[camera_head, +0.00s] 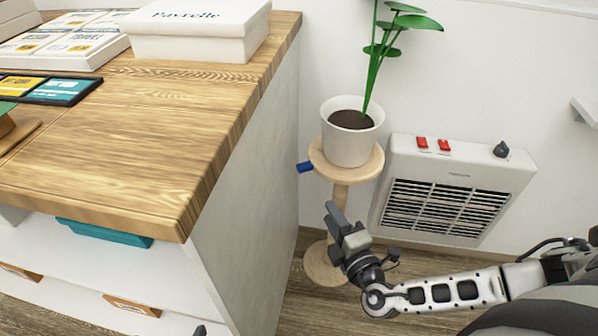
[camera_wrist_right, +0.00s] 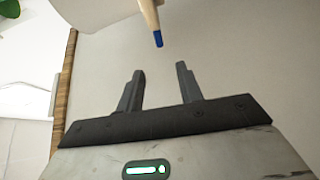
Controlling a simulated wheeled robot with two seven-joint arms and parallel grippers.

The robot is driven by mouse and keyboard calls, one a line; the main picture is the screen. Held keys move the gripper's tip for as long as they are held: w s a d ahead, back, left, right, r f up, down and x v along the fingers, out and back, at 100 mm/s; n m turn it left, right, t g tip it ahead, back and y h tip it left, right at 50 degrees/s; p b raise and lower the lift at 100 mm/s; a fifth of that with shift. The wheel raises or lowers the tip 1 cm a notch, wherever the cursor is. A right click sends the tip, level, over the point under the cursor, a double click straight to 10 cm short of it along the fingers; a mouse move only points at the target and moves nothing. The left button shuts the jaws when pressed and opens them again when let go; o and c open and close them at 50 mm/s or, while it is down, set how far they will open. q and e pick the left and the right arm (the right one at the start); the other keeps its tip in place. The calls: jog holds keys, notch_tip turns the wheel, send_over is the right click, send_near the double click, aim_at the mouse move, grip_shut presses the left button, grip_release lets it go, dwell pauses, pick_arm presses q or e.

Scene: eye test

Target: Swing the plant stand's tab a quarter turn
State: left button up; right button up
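The plant stand (camera_head: 376,168) has a round pale wooden top, a post and a round base, and stands between the counter and the wall. Its blue tab (camera_head: 305,167) sticks out from the top's left side. In the right wrist view the blue tab (camera_wrist_right: 157,40) is the tip of a wooden piece, beyond the fingertips and roughly in line with the gap. My right gripper (camera_head: 332,212) is below the stand's top, in front of the post; it is open and empty in the right wrist view (camera_wrist_right: 160,68). A small grey tip at the head view's bottom edge may be my left gripper (camera_head: 200,331).
A white pot (camera_head: 348,145) with a green plant (camera_head: 374,62) stands on the stand's top. The wooden counter (camera_head: 150,130) rises close on the left. A white wall heater (camera_head: 455,170) is on the right. A white box (camera_head: 198,38) sits on the counter.

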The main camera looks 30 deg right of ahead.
aim_at(305, 171)
jog(key=w, duration=0.4)
jog(key=w+b, duration=0.1)
jog(key=w, duration=0.4)
jog(key=w+d, duration=0.1)
jog(key=w, duration=0.3)
jog(key=shift+w+b, duration=0.3)
jog(key=shift+w, duration=0.05)
jog(key=shift+w+r, duration=0.1)
jog(key=shift+w, duration=0.65)
jog(key=shift+c, duration=0.3)
grip_shut()
jog(key=shift+d, duration=0.1)
